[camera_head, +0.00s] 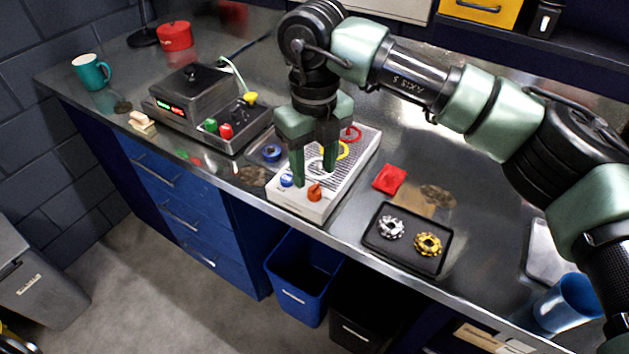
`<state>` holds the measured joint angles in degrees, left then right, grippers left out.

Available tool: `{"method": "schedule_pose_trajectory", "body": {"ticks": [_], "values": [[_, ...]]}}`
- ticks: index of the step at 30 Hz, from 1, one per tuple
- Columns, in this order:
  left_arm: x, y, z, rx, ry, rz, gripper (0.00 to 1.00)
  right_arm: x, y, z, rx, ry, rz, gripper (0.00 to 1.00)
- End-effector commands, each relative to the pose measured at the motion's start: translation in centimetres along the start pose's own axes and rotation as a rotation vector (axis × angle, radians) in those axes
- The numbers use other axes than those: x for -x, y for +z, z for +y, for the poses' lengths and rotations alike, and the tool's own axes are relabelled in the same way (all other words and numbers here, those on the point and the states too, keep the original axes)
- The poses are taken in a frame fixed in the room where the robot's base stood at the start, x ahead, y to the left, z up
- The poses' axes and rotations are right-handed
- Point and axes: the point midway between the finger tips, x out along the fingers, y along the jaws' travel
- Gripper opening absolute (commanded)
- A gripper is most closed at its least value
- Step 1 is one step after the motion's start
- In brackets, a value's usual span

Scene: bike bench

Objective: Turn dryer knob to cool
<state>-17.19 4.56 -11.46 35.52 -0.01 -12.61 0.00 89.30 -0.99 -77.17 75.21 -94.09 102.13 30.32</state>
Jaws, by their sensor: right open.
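The dryer appears to be the white box (303,206) with a grey ridged top on the bench, though I cannot be sure of its name. Its front end carries an orange knob (314,192) and a blue knob or button (286,180). My right gripper (314,178) points down over the front part of this box. Its two green fingers are apart with nothing between them. The orange knob shows just in front of the fingers; I cannot tell whether they touch it. The knob's setting is too small to read. My left gripper is not in view.
Yellow and red rings (353,133) lie on the box's top. A grey machine (190,100) with lit displays stands to its left. A black tray (408,239) with two gears and a red pad (389,179) lie to the right. A blue bin (300,275) stands below the bench edge.

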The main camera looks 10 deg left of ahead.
Motion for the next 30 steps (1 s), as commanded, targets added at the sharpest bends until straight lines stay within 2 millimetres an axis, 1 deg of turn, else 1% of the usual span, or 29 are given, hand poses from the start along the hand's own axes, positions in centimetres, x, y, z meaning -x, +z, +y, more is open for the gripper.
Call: {"method": "schedule_pose_trajectory", "body": {"ticks": [3,7,10,23,26,27,29,30], "values": [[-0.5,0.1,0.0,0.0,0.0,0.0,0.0,1.8,0.0,0.0,0.0,-0.001,-0.001,0.47],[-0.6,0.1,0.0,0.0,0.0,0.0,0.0,2.9,0.0,0.0,0.0,-0.001,-0.001,0.47],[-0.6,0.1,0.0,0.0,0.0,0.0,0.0,3.2,0.0,0.0,0.001,0.0,0.001,0.47],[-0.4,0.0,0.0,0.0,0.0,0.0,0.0,3.4,0.0,0.0,0.001,0.0,0.0,0.47],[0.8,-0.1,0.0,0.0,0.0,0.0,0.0,4.7,0.0,0.0,0.001,0.0,0.0,0.47],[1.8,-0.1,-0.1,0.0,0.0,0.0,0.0,5.6,0.0,0.0,0.0,0.0,0.0,0.47],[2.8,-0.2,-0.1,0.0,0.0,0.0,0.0,6.6,0.0,0.0,0.0,0.0,0.0,0.47],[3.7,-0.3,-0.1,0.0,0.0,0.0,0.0,7.6,0.0,0.0,0.0,0.0,0.0,0.47]]}}
